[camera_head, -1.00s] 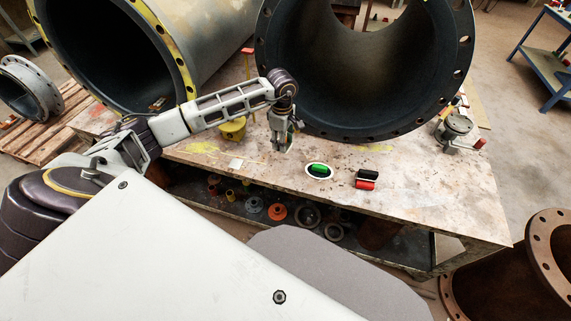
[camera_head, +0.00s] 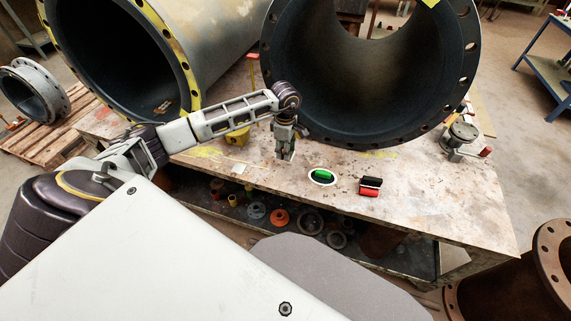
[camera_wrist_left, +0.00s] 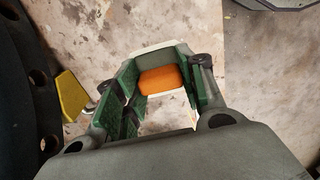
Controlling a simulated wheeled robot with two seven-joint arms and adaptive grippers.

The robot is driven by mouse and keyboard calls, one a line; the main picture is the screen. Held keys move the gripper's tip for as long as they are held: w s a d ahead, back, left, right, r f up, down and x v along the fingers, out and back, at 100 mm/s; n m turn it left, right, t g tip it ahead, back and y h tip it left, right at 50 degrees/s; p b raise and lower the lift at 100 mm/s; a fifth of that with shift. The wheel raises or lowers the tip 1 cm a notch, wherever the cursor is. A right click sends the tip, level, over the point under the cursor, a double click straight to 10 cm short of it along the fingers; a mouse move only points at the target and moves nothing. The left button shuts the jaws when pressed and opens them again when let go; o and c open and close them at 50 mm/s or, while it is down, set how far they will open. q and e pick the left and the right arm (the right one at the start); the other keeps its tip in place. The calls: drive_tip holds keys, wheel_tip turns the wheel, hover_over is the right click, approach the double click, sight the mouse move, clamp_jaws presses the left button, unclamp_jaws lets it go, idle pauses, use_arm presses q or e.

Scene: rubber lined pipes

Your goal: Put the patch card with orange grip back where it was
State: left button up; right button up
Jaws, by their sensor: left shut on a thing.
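My left gripper (camera_head: 285,156) is over the worktop, in front of the large flanged pipe. In the left wrist view its green-padded fingers are shut on the patch card with orange grip (camera_wrist_left: 160,80). The card shows an orange part, a grey-green part and pale edges between the fingers. In the head view the card is hardly visible. I cannot tell whether the card touches the worktop. My right gripper is not in view.
The worktop (camera_head: 420,205) holds a white oval with a green piece (camera_head: 321,176) and a black and red block (camera_head: 370,186). A small pale square (camera_head: 239,169) lies left of the gripper. The large pipe (camera_head: 461,80) stands close behind.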

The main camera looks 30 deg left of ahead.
sight(285, 168)
use_arm(q)
drive_tip(key=shift+f, duration=1.3)
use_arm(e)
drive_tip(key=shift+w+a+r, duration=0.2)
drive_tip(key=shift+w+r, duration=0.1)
use_arm(q)
drive_tip(key=shift+f, duration=0.5)
wheel_tip(285, 168, down, 3)
drive_tip(key=shift+b, duration=0.3)
drive_tip(key=shift+f, duration=0.45)
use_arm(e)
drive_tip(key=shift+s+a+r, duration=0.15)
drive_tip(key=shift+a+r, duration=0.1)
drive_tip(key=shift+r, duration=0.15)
use_arm(q)
drive_tip(key=shift+f, duration=0.1)
